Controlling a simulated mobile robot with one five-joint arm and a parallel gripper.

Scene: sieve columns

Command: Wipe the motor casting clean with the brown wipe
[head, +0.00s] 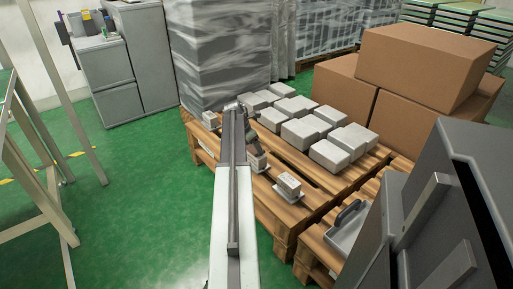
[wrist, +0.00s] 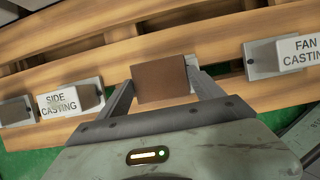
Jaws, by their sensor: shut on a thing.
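My gripper (wrist: 163,84) is shut on the brown wipe (wrist: 160,78), a flat-faced brown block between its two fingers in the wrist view. Behind the wipe, a pale edge (wrist: 193,64) of something shows at its right; the wipe hides most of it, and no motor casting label can be read. I cannot tell whether the wipe touches it. A casting labelled SIDE CASTING (wrist: 58,104) lies to the left, with a dull smudge on its face. One labelled FAN CASTING (wrist: 300,50) is at the right. In the head view, my arm reaches over the pallet's near edge.
The wooden pallet (head: 275,208) carries several pale blocks (head: 300,132) in rows behind the front castings. Large cardboard boxes (head: 420,65) stand behind right. A grey tray (head: 345,232) with a handle sits front right. Wrapped stacks (head: 215,50) stand behind. Green floor is open at left.

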